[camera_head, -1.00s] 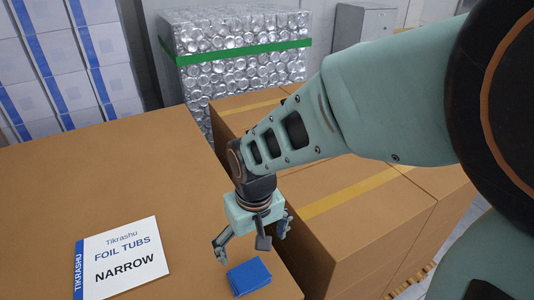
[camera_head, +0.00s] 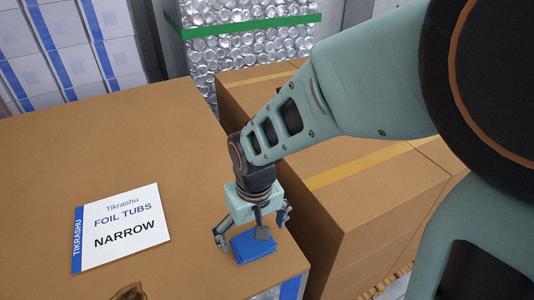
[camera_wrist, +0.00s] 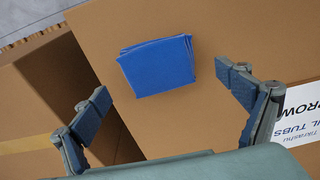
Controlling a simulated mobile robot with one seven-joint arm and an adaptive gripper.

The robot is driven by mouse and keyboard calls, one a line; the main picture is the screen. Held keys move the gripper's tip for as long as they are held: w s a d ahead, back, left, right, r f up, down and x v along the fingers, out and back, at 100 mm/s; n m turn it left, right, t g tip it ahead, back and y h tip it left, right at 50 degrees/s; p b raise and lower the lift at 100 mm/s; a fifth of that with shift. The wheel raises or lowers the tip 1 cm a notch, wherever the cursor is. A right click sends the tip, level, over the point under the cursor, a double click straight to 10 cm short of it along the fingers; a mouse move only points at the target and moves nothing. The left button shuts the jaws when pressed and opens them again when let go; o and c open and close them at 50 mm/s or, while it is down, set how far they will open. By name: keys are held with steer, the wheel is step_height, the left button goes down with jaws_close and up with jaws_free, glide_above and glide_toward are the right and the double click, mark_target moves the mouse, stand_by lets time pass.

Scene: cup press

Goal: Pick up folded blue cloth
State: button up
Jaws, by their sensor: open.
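The folded blue cloth (camera_head: 253,248) lies flat near the front right corner of the brown cardboard surface in the head view. It shows whole in the wrist view (camera_wrist: 157,66), ahead of my fingers. My gripper (camera_head: 253,232) is open and empty, just above and behind the cloth in the head view, with its fingers spread to either side. In the wrist view my gripper (camera_wrist: 168,92) has its two fingers wide apart, with the cloth beyond the gap. I cannot tell how high the fingertips are above it.
A white sign (camera_head: 122,228) reading "FOIL TUBS NARROW" lies left of my gripper. Brown boxes with yellow tape (camera_head: 368,165) stand to the right, across an edge. A brown object (camera_head: 130,291) shows at the bottom edge. A foil tub stack (camera_head: 250,35) stands behind.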

mark_target(252, 242)
step_height(252, 242, down, 3)
steer(key=shift+w+a+b, duration=0.1)
steer(key=shift+a+b, duration=0.05)
steer(key=shift+b, duration=0.6)
steer(key=shift+r, duration=0.1)
steer(key=shift+c, duration=0.7)
steer(key=c, duration=1.1)
steer(key=shift+r, duration=0.1)
